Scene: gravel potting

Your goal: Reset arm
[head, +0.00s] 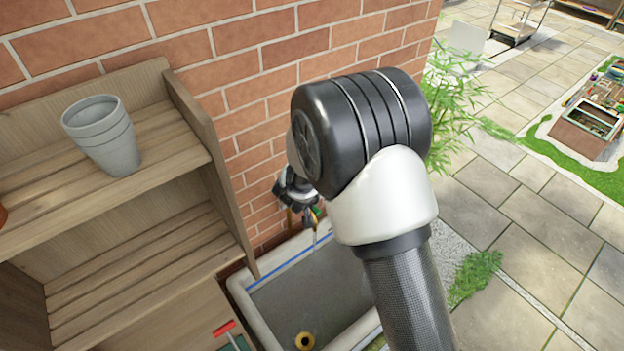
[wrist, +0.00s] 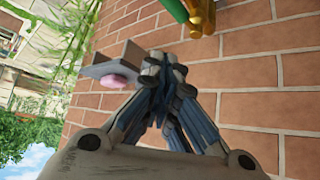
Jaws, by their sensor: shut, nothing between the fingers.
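My gripper (wrist: 163,68) is shut with its fingertips together and nothing between them, seen in the wrist view against the brick wall. In the head view my arm stands up across the middle and its raised joint covers part of what lies behind. A dark grey end part of my arm shows just left of that joint, near the wall. The fingertips are too small and covered there to make out.
A wooden shelf (head: 180,100) at left holds a grey pot (head: 102,135). A brass and green fitting (wrist: 200,15) is close by the gripper. Paving (head: 520,230) at right is largely open.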

